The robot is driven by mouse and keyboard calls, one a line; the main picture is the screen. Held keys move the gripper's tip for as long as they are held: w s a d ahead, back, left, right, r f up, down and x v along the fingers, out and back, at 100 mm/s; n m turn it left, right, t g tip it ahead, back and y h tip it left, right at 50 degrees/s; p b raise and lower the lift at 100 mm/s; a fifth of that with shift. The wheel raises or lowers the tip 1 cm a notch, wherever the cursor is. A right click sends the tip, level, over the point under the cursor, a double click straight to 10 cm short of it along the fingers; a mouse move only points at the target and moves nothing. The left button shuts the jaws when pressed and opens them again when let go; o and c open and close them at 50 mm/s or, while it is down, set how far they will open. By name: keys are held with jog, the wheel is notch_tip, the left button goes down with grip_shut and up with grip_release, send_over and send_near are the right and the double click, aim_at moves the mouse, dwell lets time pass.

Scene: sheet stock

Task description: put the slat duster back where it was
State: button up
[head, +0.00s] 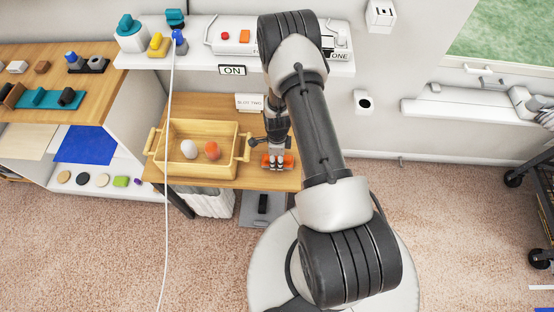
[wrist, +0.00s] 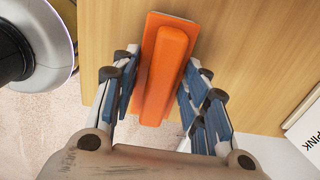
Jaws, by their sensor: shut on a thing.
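An orange piece with a flat plate and a raised long grip, which I take to be the slat duster (wrist: 165,70), sits between the fingers of my gripper (wrist: 163,72) in the wrist view. The gripper is shut on its raised grip. In the head view my gripper (head: 277,160) points down over the right end of the low wooden table, with the orange duster (head: 288,161) at its tips. The duster is over or on the tabletop; I cannot tell whether it touches the wood. Part of it is hidden by my fingers in the head view.
A wooden tray (head: 203,126) with a white and an orange egg-shaped thing stands left of my gripper. A small sign (head: 249,102) stands behind. A white shelf (head: 215,58) with switches and knobs overhangs the table's back.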

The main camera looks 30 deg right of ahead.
jog(key=shift+f, duration=0.35)
jog(key=shift+c, duration=0.5)
jog(key=o, duration=1.1)
